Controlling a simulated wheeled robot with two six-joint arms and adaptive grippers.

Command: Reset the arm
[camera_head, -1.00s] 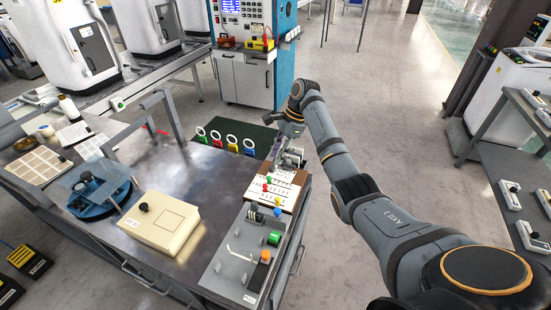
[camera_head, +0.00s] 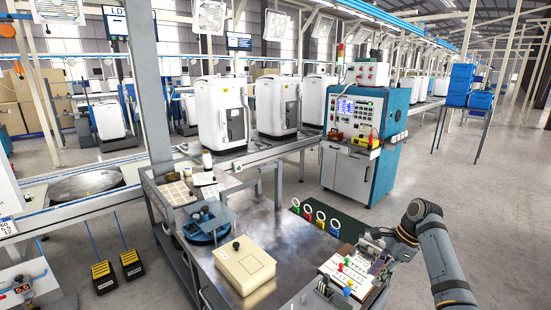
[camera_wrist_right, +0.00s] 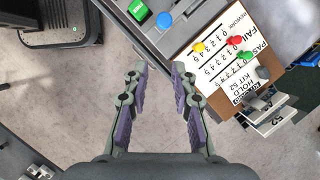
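My right arm (camera_head: 443,262) comes in at the right of the head view. My right gripper (camera_head: 374,244) is at the right end of the metal table (camera_head: 288,250), beside the board with printed rows and coloured pegs (camera_head: 345,272). In the right wrist view the right gripper (camera_wrist_right: 160,88) has its two fingers spread with nothing between them. The board (camera_wrist_right: 205,62) lies ahead and to the right of the fingertips, apart from them. My left gripper is not in view.
On the table are a cream box (camera_head: 245,264) and a blue round fixture (camera_head: 208,222). Several coloured ring-topped tags (camera_head: 320,217) stand behind it. A blue-and-white test cabinet (camera_head: 365,140) stands at the back. Open floor (camera_head: 480,210) lies to the right.

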